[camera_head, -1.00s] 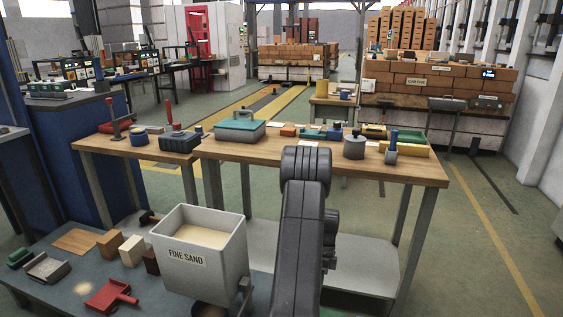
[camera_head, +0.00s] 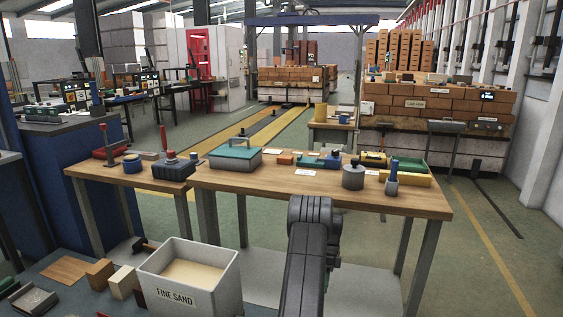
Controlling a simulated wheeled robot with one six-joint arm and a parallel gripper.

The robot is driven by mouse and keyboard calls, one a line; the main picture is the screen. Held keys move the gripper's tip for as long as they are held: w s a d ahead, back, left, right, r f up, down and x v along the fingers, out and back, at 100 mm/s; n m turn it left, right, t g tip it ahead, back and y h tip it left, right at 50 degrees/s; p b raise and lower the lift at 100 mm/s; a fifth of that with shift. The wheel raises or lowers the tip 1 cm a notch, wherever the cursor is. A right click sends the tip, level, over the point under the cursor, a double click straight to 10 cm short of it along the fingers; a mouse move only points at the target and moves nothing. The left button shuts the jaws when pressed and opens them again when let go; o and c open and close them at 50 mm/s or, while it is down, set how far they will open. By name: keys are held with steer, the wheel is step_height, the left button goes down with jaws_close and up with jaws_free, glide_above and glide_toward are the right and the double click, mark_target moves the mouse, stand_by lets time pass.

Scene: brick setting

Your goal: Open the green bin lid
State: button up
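A shallow grey bin with a flat teal-green lid (camera_head: 235,152) stands on the wooden worktable (camera_head: 270,184), left of the middle. The lid looks closed on the bin. My dark arm rises from the bottom of the view, right of the bin and in front of the table. Its upper joint overlaps the table's front edge. My gripper does not show, so its opening and its distance from the lid cannot be seen.
A dark clamp-like tool (camera_head: 174,168) stands left of the bin. A grey canister (camera_head: 353,176), a yellow block (camera_head: 406,179) and a green tray (camera_head: 411,165) stand to the right. An open FINE SAND bin (camera_head: 192,279) is at the lower left. Bare tabletop lies before the lidded bin.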

steer(key=shift+s+a+r, duration=0.1)
steer(key=shift+s+a, duration=0.15)
steer(key=shift+s, duration=0.6)
steer(key=shift+s+a+r, duration=0.15)
steer(key=shift+s+a, duration=0.1)
steer(key=shift+s, duration=0.55)
steer(key=shift+s+a+r, duration=0.1)
steer(key=shift+s+a, duration=0.15)
steer(key=shift+s, duration=0.6)
